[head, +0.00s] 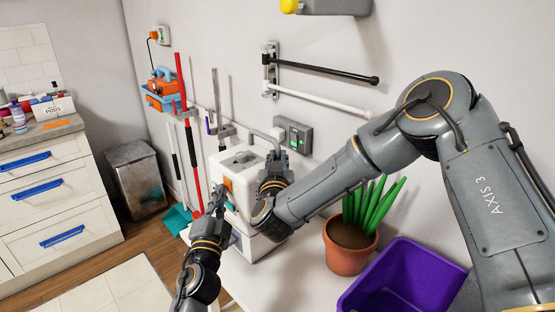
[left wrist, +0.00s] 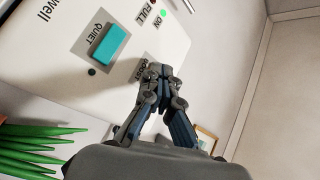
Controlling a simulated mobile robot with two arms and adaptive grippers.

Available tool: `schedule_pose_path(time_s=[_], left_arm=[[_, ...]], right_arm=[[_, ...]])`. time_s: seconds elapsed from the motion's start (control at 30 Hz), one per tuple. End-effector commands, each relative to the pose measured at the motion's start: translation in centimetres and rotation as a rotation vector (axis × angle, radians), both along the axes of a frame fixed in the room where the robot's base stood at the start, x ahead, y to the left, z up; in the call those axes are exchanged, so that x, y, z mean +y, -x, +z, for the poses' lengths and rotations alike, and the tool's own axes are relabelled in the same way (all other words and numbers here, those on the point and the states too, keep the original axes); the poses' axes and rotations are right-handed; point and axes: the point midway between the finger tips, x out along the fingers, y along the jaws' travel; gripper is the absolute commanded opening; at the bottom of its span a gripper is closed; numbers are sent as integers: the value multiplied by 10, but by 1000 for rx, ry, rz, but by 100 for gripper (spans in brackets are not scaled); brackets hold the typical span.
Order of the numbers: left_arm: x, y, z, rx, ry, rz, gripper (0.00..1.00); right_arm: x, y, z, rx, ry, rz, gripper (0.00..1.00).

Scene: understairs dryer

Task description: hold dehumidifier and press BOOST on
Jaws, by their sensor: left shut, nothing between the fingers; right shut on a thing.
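The white dehumidifier (head: 238,162) stands by the wall in the middle of the head view. My left gripper (head: 219,194) is shut and empty, in front of the dehumidifier's control face. In the left wrist view that face (left wrist: 60,45) shows a teal QUIET switch (left wrist: 107,43), a FULL label and a lit green lamp (left wrist: 162,13) by ON. The left fingertips (left wrist: 160,72) are over the partly covered BOOST label (left wrist: 140,68). The BOOST switch is hidden; whether they touch it I cannot tell.
A potted plant (head: 348,252) and purple bin (head: 405,280) stand right of the dehumidifier. Wall rails (head: 322,70) and a grey socket box (head: 294,135) are above. Cleaning poles (head: 183,90) hang left. A drawer unit (head: 50,195) is at far left.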

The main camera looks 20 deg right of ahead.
Motion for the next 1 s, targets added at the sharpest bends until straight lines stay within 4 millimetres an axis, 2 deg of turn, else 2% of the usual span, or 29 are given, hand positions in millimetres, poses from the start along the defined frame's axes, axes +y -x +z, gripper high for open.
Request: schedule_pose_path(time_s=[0.37, 0.87, 1.0], left_arm=[[-3, 0, 1, -2, 0, -3, 0], [5, 4, 1, -1, 0, -2, 0], [13, 6, 1, -3, -3, 1, 0]], right_arm=[[1, 0, -1, 2, 0, 2, 0], [1, 0, -1, 3, 0, 2, 0], [1, 0, -1, 3, 0, 2, 0]])
